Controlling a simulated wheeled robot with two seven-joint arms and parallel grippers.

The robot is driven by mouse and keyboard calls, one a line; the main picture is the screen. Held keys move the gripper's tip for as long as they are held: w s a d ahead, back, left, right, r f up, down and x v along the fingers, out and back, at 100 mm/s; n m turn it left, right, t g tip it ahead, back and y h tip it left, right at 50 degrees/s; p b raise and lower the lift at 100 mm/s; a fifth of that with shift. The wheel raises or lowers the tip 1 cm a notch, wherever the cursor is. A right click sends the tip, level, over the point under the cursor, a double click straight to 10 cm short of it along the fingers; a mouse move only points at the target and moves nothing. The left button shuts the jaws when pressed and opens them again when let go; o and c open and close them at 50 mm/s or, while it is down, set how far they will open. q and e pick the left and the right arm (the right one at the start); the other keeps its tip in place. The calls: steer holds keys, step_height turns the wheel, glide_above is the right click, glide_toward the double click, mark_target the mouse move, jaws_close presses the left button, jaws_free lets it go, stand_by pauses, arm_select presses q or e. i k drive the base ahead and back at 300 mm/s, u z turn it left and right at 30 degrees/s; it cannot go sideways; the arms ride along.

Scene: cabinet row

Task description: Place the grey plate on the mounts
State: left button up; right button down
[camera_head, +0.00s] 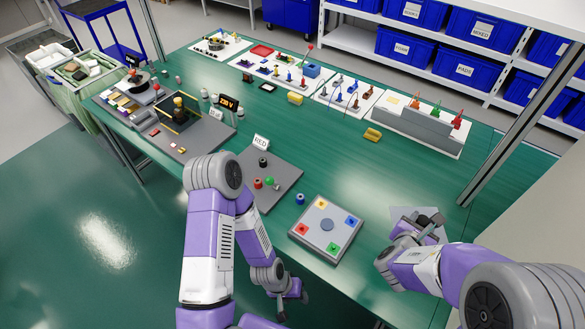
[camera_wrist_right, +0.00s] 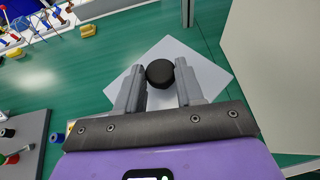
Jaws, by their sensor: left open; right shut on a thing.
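The light grey plate (camera_wrist_right: 203,72) lies under my right gripper (camera_wrist_right: 160,88), with a round black knob (camera_wrist_right: 160,73) above it between the fingers. My right gripper also shows in the head view (camera_head: 432,222), shut on the knob; the plate (camera_head: 402,212) is partly hidden by it. I cannot tell whether the plate touches the table. A square grey board (camera_head: 316,237) with red, yellow, blue and green corner patches and a round grey centre lies to its left. I cannot tell whether these patches are the mounts. My left gripper (camera_head: 292,293) is open and empty by the table's front edge.
A darker grey board (camera_head: 285,178) with coloured knobs and a RED sign stands left of the square board. A small blue cylinder (camera_head: 300,199) lies between them. Several component trays line the back. A metal post (camera_head: 515,125) rises at right.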

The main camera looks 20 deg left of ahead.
mark_target(254, 169)
steer(key=u, duration=0.5)
steer(key=k, duration=0.6)
steer(key=u, duration=1.3)
steer(key=i, duration=0.95)
steer(key=z, duration=0.6)
